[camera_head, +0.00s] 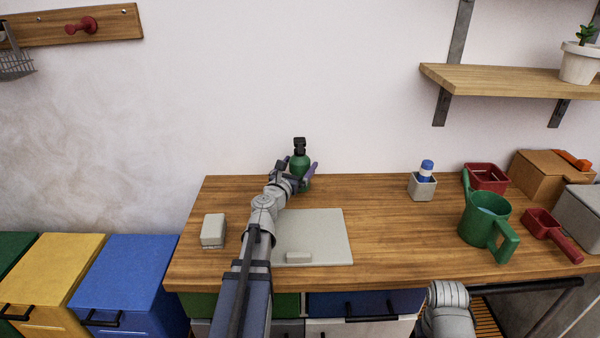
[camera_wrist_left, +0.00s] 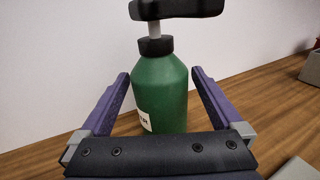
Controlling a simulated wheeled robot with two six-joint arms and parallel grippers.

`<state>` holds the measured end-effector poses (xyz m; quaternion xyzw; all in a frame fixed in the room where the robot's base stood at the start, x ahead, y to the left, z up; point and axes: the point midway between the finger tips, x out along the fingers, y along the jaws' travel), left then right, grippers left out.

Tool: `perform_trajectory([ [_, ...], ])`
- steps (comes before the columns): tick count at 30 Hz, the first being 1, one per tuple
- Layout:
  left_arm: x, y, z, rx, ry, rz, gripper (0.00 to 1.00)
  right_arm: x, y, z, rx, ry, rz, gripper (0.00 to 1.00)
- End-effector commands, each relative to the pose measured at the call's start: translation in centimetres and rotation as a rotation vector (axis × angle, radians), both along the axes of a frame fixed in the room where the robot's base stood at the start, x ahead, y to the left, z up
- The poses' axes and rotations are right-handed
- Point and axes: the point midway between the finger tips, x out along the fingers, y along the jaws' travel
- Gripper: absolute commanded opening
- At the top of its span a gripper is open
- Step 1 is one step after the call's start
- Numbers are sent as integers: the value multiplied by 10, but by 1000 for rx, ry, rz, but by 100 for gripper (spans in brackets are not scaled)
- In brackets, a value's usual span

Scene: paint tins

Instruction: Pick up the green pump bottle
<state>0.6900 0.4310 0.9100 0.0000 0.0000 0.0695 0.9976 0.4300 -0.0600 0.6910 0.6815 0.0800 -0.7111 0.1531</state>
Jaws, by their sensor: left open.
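The green pump bottle (camera_head: 301,165) stands upright near the back edge of the wooden table, with a black collar and black pump head. In the left wrist view the bottle (camera_wrist_left: 162,92) stands upright ahead, with part of a white label at its lower left. My left gripper (camera_head: 298,170) is open at the bottle. In the wrist view its purple fingers (camera_wrist_left: 160,76) are on either side of the bottle's body, with narrow visible gaps. The bottle's base is hidden behind the gripper body. My right gripper is out of view; only part of my right arm shows at the bottom.
A pale board (camera_head: 325,232) with a small block (camera_head: 298,257) lies in front. A pale box (camera_head: 213,230) stands left. At right are a blue-capped bottle in a grey cup (camera_head: 422,187), a green watering can (camera_head: 484,218) and a red tray (camera_head: 489,178). The wall is close behind.

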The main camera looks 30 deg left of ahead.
Motion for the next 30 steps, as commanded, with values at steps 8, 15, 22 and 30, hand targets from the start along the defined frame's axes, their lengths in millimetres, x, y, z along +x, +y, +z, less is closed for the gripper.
perform_trajectory([
  [8, 37, 6, 0, 0, 0, 0, 100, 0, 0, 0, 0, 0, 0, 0],
  [15, 36, 5, 0, 0, 0, 0, 96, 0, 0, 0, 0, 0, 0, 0],
  [22, 36, 5, 0, 0, 0, 0, 70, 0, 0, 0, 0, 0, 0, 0],
  [30, 36, 5, 0, 0, 0, 0, 39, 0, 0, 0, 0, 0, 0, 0],
])
